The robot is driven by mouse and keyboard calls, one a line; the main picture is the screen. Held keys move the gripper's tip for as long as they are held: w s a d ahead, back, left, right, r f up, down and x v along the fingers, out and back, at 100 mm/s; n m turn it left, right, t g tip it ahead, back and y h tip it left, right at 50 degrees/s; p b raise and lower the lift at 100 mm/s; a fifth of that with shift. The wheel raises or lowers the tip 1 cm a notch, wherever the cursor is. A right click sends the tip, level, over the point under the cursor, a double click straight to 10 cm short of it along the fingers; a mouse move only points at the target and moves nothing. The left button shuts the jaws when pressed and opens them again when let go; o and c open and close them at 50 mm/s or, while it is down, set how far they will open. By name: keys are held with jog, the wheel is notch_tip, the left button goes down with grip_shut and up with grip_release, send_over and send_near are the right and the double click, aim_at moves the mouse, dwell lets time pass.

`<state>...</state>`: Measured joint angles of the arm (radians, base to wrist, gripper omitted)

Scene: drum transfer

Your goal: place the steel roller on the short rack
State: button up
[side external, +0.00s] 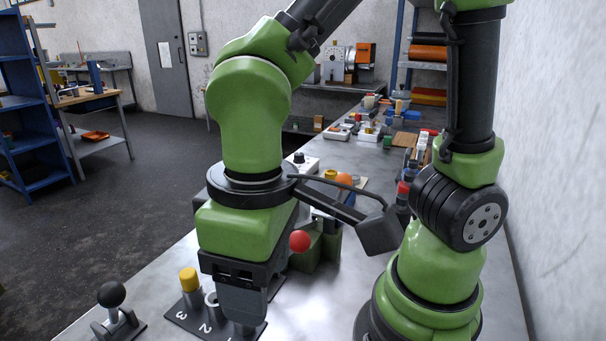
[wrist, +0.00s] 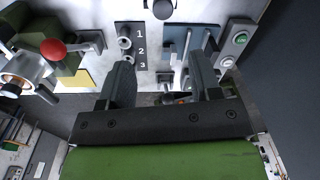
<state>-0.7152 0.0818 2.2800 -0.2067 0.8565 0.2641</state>
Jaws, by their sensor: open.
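I cannot pick out the steel roller or the short rack with certainty in either view. My gripper (side external: 241,300) points down over the near bench in the side view and hides part of a dark plate numbered 2 and 3 (side external: 190,318). In the wrist view, my gripper (wrist: 160,65) has its two fingers spread wide, and I see no object clamped between them. The numbered plate (wrist: 140,42) shows just beyond the left finger, and a blue-grey slotted panel (wrist: 183,42) lies beyond the right finger.
A yellow-capped post (side external: 189,279) and a black-knobbed lever (side external: 112,297) stand at the bench front. A red ball (side external: 300,241) tops a lever by green blocks beside my gripper. Green buttons (wrist: 239,39) sit at right in the wrist view. Coloured rolls (side external: 428,53) lie on a back shelf.

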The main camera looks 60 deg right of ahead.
jog(key=s+d+r+m+t+y, duration=0.1)
jog(key=d+r+m+t, duration=0.5)
jog(key=d+r, duration=0.4)
jog(key=shift+s+d+t+y, duration=0.3)
jog(key=shift+d+t, duration=0.1)
jog(key=shift+d, duration=0.3)
